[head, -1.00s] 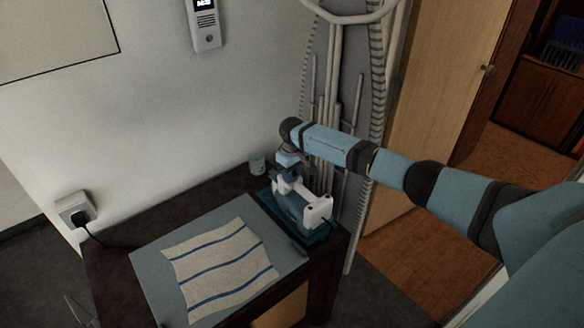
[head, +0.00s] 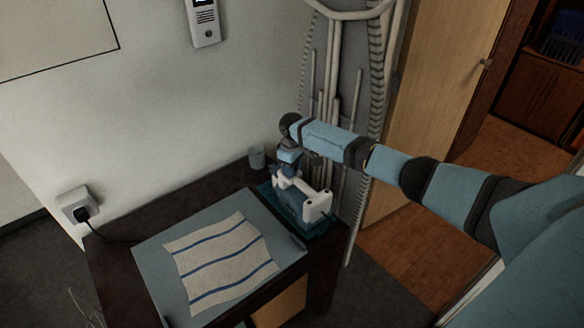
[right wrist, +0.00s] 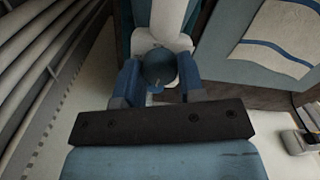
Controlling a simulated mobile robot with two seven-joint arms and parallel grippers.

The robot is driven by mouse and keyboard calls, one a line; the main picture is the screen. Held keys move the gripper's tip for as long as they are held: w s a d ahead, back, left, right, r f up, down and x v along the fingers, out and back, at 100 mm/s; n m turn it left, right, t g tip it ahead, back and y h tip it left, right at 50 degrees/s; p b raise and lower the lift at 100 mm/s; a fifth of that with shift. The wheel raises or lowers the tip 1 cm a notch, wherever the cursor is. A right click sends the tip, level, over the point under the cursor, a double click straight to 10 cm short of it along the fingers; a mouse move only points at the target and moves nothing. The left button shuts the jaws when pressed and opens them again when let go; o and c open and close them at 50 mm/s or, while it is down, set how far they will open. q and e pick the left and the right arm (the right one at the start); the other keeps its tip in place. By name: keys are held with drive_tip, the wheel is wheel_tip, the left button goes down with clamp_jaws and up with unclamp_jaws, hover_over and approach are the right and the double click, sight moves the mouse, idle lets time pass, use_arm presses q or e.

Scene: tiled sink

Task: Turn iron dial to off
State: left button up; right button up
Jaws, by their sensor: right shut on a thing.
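The white and teal iron (head: 317,207) stands on a teal base (head: 326,228) at the right end of the dark table. My right gripper (head: 284,170) comes down onto it from above, at its far left end. In the right wrist view, a round dark teal dial (right wrist: 158,68) with a small light mark sits on the iron's white body (right wrist: 172,15). My right gripper (right wrist: 159,80) is shut on this dial, one blue finger on each side. The mark's setting is too small to read. My left gripper is in neither view.
A striped cloth (head: 220,258) lies on a grey-blue board (head: 152,268) at the table's front. A small cup (head: 256,158) stands near the wall, left of the iron. A plugged-in socket (head: 76,206) is on the wall. An ironing board (head: 347,75) stands behind the iron.

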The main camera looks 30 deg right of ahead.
drive_tip(key=o, duration=0.9)
drive_tip(key=shift+o, duration=0.2)
wheel_tip(320, 180, up, 14)
drive_tip(key=shift+f, duration=0.1)
